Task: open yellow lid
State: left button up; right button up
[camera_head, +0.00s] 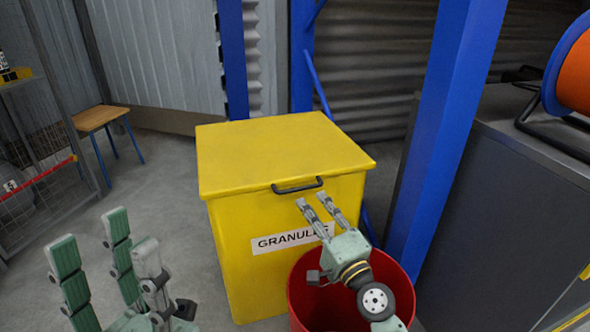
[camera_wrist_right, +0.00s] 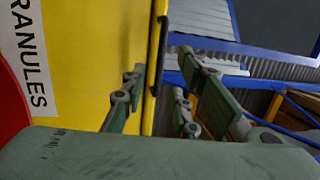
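The yellow lid (camera_head: 280,150) lies closed and flat on a yellow bin (camera_head: 235,250) labelled GRANULES. A dark bar handle (camera_head: 297,186) sits on the lid's front edge. My right gripper (camera_head: 312,200) is open just below and in front of the handle, its fingers pointing up at it. In the right wrist view the handle (camera_wrist_right: 156,70) shows between the two separated fingers (camera_wrist_right: 162,68), and I cannot tell if either touches it. My left gripper (camera_head: 90,228) is open and empty at the lower left, well away from the bin.
A red round container (camera_head: 403,290) stands before the bin, under my right gripper. A blue post (camera_head: 440,130) and a grey cabinet (camera_head: 490,200) with an orange reel (camera_head: 578,75) are on the right. A small wooden table (camera_head: 98,117) stands at the left; the floor between is clear.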

aim_at(299, 190)
jog(key=b+x, duration=0.1)
jog(key=x, duration=0.6)
jog(key=shift+w+a+r, duration=0.1)
jog(key=shift+w+a, duration=0.1)
jog(key=shift+w, duration=0.1)
grip_shut()
dwell(0.4)
